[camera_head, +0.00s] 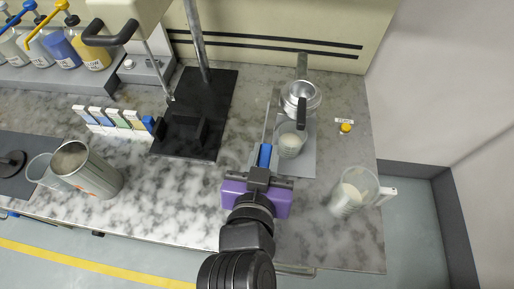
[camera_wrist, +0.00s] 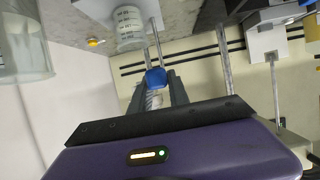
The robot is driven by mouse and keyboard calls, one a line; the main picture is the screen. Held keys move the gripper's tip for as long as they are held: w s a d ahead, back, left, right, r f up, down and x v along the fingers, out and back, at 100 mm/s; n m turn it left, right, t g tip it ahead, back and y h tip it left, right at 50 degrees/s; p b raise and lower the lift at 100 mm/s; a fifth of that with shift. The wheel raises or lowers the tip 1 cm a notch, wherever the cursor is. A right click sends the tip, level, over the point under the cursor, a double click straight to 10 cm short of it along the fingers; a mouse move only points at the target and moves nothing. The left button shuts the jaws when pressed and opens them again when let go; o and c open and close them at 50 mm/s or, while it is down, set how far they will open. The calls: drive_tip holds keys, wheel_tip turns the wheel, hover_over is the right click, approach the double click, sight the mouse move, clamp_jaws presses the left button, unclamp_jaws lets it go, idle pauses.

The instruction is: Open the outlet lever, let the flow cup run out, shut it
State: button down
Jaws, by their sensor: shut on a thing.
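The silver flow cup (camera_head: 300,94) stands at the back right. A black lever (camera_head: 301,113) sticks out from its front. Below it a clear beaker (camera_head: 290,141) with pale contents stands on a grey plate (camera_head: 303,160); the beaker also shows in the wrist view (camera_wrist: 130,27). My gripper (camera_head: 261,170) is in front and left of the cup, shut on a blue-handled piece (camera_head: 265,155) with thin metal beyond it. In the wrist view the blue end (camera_wrist: 155,77) sits between my dark fingertips. I cannot tell whether liquid is running from the cup.
A jug (camera_head: 354,190) with pale liquid stands at right, near a yellow-topped item (camera_head: 345,129). A black stand base (camera_head: 190,135), a row of small strips (camera_head: 110,121) and a metal can (camera_head: 92,172) are left. The marble counter (camera_head: 170,205) has free room in front.

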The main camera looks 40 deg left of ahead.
drive_tip(key=shift+w+d+r+n+y, duration=0.1)
drive_tip(key=shift+w+d+n+y, duration=0.1)
drive_tip(key=shift+d+n+y, duration=0.15)
drive_tip(key=c, duration=1.2)
unclamp_jaws()
drive_tip(key=shift+d, duration=0.1)
drive_tip(key=shift+c, duration=0.2)
drive_tip(key=b+v, duration=0.1)
drive_tip(key=v, duration=0.6)
drive_tip(key=shift+s+d+r, duration=0.15)
drive_tip(key=shift+s+r, duration=0.05)
drive_tip(key=shift+r, duration=0.05)
